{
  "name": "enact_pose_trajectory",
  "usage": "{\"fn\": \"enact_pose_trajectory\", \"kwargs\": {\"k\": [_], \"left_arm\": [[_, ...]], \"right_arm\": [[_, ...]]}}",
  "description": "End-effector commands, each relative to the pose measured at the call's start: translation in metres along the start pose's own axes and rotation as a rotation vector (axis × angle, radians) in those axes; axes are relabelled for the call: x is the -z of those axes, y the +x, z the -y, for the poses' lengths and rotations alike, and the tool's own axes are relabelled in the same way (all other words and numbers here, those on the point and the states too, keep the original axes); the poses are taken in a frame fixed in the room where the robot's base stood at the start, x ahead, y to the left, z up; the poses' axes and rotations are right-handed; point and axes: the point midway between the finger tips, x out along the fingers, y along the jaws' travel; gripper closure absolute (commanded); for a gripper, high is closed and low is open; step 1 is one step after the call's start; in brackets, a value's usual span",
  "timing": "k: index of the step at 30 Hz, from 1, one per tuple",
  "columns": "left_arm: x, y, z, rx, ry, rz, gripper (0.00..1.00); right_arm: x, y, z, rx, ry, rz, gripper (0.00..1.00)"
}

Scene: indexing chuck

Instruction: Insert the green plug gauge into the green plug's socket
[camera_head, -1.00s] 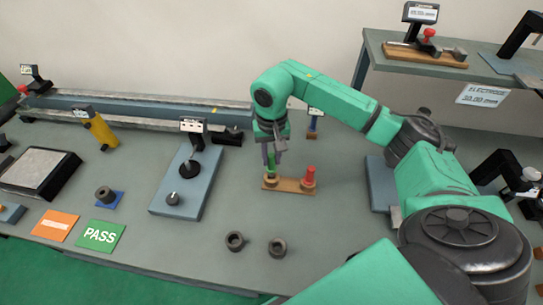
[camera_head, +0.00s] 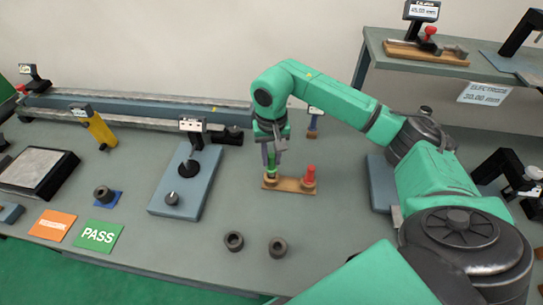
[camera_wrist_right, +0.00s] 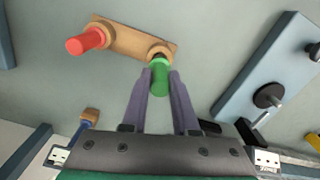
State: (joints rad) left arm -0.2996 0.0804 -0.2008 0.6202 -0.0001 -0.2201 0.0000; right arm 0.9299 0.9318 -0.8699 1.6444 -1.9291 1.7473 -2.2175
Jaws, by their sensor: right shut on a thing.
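The green plug gauge (camera_head: 272,169) is between the fingers of my right gripper (camera_head: 271,158), over the left end of a small wooden base (camera_head: 290,186). In the right wrist view, my right gripper (camera_wrist_right: 160,76) is shut on the green plug (camera_wrist_right: 160,85). The plug's far end meets the ring-shaped socket (camera_wrist_right: 158,50) on the wooden base (camera_wrist_right: 126,41). I cannot tell whether its tip is inside the socket. A red plug (camera_head: 309,174) stands at the base's other end; it also shows in the wrist view (camera_wrist_right: 86,41). My left gripper is not in view.
Two dark rings (camera_head: 277,247) lie on the bench in front of the base. A blue-grey fixture with a black knob (camera_head: 187,183) stands to the left. A small post on a wooden foot (camera_head: 312,132) is behind. The bench around the base is clear.

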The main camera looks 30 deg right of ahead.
Motion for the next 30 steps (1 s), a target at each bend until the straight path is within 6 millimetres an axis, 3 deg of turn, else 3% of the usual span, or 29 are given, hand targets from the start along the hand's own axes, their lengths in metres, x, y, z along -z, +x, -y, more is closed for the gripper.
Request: {"fn": "enact_pose_trajectory", "kwargs": {"k": [30], "left_arm": [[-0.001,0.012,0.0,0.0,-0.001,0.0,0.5]], "right_arm": [[0.0,0.012,0.0,0.0,0.0,-0.001,1.0]]}}
